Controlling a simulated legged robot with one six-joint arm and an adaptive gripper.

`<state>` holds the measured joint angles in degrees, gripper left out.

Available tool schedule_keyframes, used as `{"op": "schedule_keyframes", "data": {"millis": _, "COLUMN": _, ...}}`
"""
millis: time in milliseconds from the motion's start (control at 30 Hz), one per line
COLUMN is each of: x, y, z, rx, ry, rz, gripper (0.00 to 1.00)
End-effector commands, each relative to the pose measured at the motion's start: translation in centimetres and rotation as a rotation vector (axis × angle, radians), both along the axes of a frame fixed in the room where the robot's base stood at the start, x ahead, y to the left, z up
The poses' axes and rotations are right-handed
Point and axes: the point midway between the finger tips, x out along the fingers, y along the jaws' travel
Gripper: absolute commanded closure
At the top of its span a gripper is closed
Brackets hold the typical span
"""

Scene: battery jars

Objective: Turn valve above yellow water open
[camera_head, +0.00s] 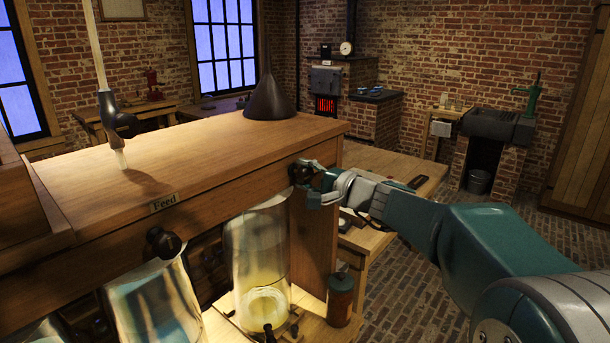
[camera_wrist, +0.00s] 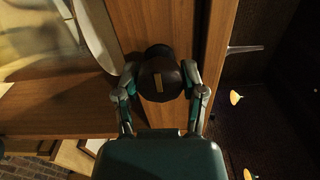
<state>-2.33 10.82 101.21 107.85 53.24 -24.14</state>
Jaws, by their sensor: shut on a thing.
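The dark round valve knob (camera_head: 299,173) sits on the front face of the wooden beam, above the glass jar (camera_head: 256,245) with yellowish liquid low in it. In the wrist view the knob (camera_wrist: 160,73) carries a pale strip that runs roughly up and down the picture. My gripper (camera_head: 312,178) reaches it from the right. In the wrist view my gripper (camera_wrist: 161,80) has one finger on each side of the knob and is shut on it. The head view hides part of the knob behind the fingers.
A second dark valve (camera_head: 162,243) is on the beam to the left, above a jar with bluish liquid (camera_head: 155,310). A brown bottle (camera_head: 340,298) stands right of the yellow jar. A dark funnel (camera_head: 268,95) stands on top.

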Motion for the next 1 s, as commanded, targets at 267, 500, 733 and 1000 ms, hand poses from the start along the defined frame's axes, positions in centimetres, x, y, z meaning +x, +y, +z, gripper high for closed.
{"op": "schedule_keyframes", "data": {"millis": 267, "x": -0.02, "y": 0.12, "z": -0.58, "rx": -0.051, "ry": -0.050, "rz": 0.006, "gripper": 0.94}}
{"op": "schedule_keyframes", "data": {"millis": 500, "x": 0.06, "y": 0.09, "z": -0.68, "rx": -0.060, "ry": -0.058, "rz": 0.004, "gripper": 0.94}}
{"op": "schedule_keyframes", "data": {"millis": 733, "x": 0.12, "y": 0.06, "z": -0.76, "rx": -0.060, "ry": -0.056, "rz": 0.003, "gripper": 0.95}}
{"op": "schedule_keyframes", "data": {"millis": 1000, "x": 0.13, "y": 0.03, "z": -0.48, "rx": -0.057, "ry": -0.060, "rz": 0.001, "gripper": 0.12}}
